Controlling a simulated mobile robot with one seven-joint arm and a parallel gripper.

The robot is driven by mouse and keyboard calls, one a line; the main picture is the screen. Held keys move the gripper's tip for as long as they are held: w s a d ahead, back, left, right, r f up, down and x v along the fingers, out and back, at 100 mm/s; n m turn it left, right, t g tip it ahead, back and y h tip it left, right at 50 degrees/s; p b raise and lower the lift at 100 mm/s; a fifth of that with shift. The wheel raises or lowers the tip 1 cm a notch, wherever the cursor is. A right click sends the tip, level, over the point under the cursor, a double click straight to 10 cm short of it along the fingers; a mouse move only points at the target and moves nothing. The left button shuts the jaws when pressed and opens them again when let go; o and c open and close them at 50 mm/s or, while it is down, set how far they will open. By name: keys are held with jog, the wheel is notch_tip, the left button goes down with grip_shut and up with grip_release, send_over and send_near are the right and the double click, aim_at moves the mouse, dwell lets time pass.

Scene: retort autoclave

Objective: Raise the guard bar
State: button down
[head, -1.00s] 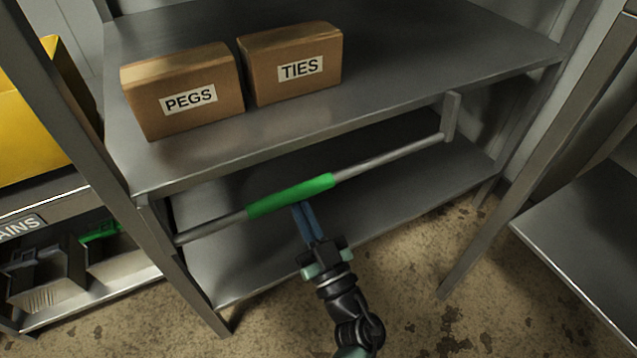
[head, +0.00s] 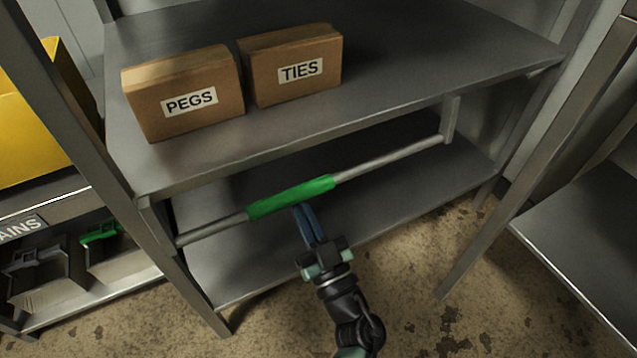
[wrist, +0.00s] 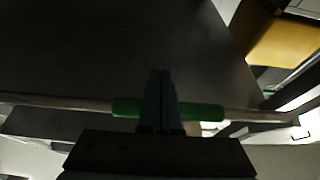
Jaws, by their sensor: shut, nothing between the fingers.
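The guard bar (head: 395,160) is a grey rod with a green sleeve (head: 291,196) in its middle. It runs across the front of the shelf unit, between the upper and lower shelves, with a bracket (head: 451,119) at its right end. My gripper (head: 301,209) is shut and empty, its blue fingertips at the lower edge of the green sleeve in the head view. In the wrist view the shut fingers (wrist: 160,75) cross in front of the green sleeve (wrist: 200,111). I cannot tell whether they touch it.
Boxes marked PEGS (head: 185,95) and TIES (head: 292,66) stand on the upper shelf (head: 430,65). The lower shelf (head: 390,195) looks bare. A yellow bin (head: 30,125) is at the left, and another shelf (head: 585,235) stands at the right. Open floor lies in front.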

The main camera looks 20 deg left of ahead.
jog(key=shift+s+d+r+p, duration=0.15)
jog(key=shift+d+r+p, duration=0.05)
jog(key=shift+r+p, duration=0.4)
jog(key=shift+s+d+r+p, duration=0.15)
jog(key=shift+r+p, duration=0.25)
jog(key=shift+p, duration=0.25)
